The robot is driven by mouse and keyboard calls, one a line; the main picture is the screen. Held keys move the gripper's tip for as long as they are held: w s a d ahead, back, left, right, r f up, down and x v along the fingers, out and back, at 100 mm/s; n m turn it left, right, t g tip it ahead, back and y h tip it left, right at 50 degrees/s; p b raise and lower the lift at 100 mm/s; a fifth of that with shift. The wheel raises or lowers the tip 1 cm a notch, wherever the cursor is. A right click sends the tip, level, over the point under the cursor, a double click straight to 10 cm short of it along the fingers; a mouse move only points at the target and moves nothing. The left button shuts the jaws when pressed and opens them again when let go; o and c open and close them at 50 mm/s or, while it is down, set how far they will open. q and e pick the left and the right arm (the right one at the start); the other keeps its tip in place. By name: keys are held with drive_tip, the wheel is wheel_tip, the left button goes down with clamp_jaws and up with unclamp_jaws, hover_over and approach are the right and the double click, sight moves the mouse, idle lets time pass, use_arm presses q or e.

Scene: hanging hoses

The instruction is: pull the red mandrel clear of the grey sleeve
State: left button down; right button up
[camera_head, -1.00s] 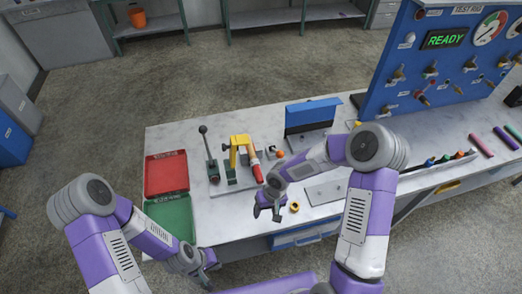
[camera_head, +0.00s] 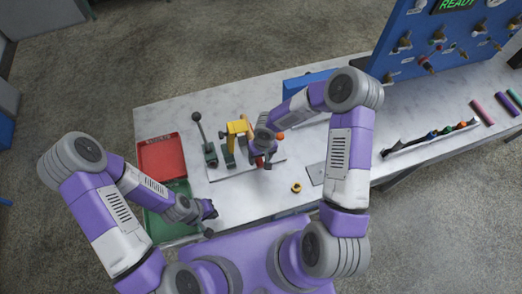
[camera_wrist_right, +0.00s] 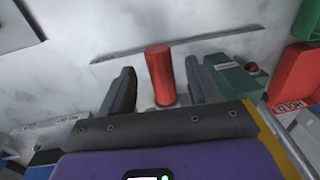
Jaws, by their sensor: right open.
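The red mandrel (camera_wrist_right: 160,75) stands out between the two fingers of my right gripper (camera_wrist_right: 159,66) in the right wrist view. The fingers are open, with a gap on each side of it. In the head view my right gripper (camera_head: 262,160) is at the yellow clamp fixture (camera_head: 238,128), and its wrist covers most of the mandrel. I cannot make out the grey sleeve. My left gripper (camera_head: 208,212) hangs over the right edge of the green tray, away from the fixture; its jaws are too small to read.
A lever (camera_head: 198,128) stands left of the clamp. A red tray (camera_head: 162,157) and a green tray (camera_head: 160,228) lie at the table's left end. A yellow ring (camera_head: 296,187) lies on the bare table front. The blue test rig panel (camera_head: 400,60) stands at the back right.

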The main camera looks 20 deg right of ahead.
sight(219, 218)
drive_tip(key=shift+a+f, duration=0.1)
drive_tip(key=shift+f, duration=0.75)
drive_tip(key=shift+c, duration=0.4)
clamp_jaws()
use_arm(q)
drive_tip(key=shift+f+b, duration=0.8)
drive_tip(key=shift+b, duration=0.05)
use_arm(e)
drive_tip(key=shift+s, duration=0.65)
